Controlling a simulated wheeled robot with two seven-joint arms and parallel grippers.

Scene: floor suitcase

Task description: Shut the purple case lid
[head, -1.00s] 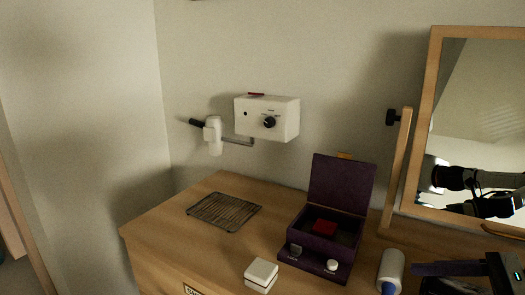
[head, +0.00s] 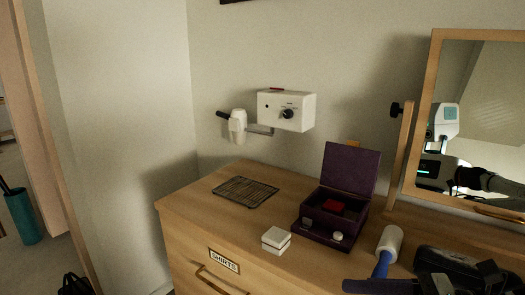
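The purple case (head: 324,230) stands on the wooden dresser in the head view, right of the middle. Its lid (head: 351,169) is open and stands up, leaning slightly back toward the wall. My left gripper is out of view.
A lint roller (head: 388,246) with a blue handle lies between the case and my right arm. A small white box (head: 276,240) sits left of the case. A wire rack (head: 245,191) lies farther left. A mirror (head: 482,120) stands behind right; a white dryer unit (head: 287,111) is on the wall.

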